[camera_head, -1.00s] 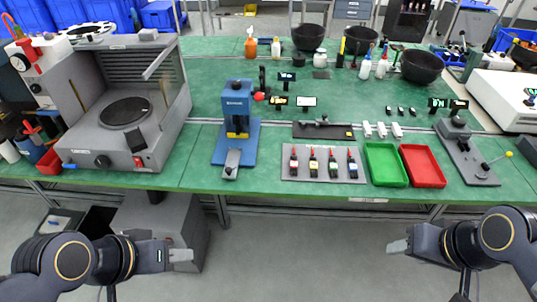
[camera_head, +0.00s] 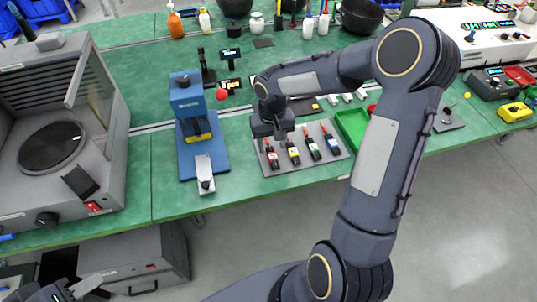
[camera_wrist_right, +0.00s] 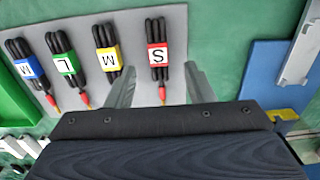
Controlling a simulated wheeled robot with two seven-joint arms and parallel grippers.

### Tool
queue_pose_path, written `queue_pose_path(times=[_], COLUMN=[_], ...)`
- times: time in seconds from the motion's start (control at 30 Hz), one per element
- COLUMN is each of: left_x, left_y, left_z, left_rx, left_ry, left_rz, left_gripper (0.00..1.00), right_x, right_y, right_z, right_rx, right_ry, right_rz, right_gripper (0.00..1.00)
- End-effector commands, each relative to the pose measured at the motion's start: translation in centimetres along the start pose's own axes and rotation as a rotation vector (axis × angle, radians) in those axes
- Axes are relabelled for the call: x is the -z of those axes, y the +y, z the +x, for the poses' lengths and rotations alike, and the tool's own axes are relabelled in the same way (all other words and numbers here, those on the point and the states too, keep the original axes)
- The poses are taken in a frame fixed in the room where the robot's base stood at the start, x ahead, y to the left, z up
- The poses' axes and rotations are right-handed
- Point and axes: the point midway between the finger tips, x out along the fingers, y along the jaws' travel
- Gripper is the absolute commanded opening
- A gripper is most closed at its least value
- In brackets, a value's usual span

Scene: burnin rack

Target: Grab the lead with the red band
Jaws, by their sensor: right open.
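The red-banded lead (camera_head: 272,157), marked S in the right wrist view (camera_wrist_right: 157,52), is a black coiled lead with a red-tipped end. It lies on a grey mat (camera_wrist_right: 176,20) beside leads with yellow (camera_wrist_right: 108,60), green (camera_wrist_right: 66,64) and blue (camera_wrist_right: 30,70) bands. My right gripper (camera_wrist_right: 160,88) is open and empty. In the wrist view its fingers are apart, with the red-banded lead's tip between them in the picture; the height gap cannot be told. My left gripper (camera_head: 76,290) is at the lower left, below the bench front, partly cut off.
A blue press (camera_head: 190,125) stands left of the mat. A green tray (camera_head: 352,126) is to its right, partly behind my right arm. A grey machine with a turntable (camera_head: 60,150) stands at the left. Bottles and bowls line the back.

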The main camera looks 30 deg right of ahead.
Motion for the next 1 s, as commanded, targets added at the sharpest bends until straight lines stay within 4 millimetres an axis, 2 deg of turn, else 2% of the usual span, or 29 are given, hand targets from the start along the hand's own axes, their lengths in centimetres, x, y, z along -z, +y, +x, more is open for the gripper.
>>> queue_pose_path(times=[0.23, 0.53, 0.9, 1.0], left_x=[0.3, 0.3, 0.3, 0.3], left_y=[0.2, 0.2, 0.2, 0.2], left_z=[-0.5, -0.5, -0.5, -0.5], left_rx=[0.000, 0.000, 0.000, 0.000], left_ry=[0.000, 0.000, 0.000, 0.000], left_rz=[0.000, 0.000, 0.000, 0.000], left_gripper=[0.36, 0.36, 0.36, 0.36], right_x=[-0.2, -0.2, -0.2, -0.2], right_y=[0.1, 0.1, 0.1, 0.1], right_z=[3.6, 4.2, 4.2, 4.2], right_rx=[0.001, 0.001, 0.001, 0.001], right_ry=[-0.004, -0.001, -0.001, -0.001], right_rz=[-0.002, -0.001, -0.001, -0.001], right_gripper=[0.48, 0.48, 0.01, 0.00])
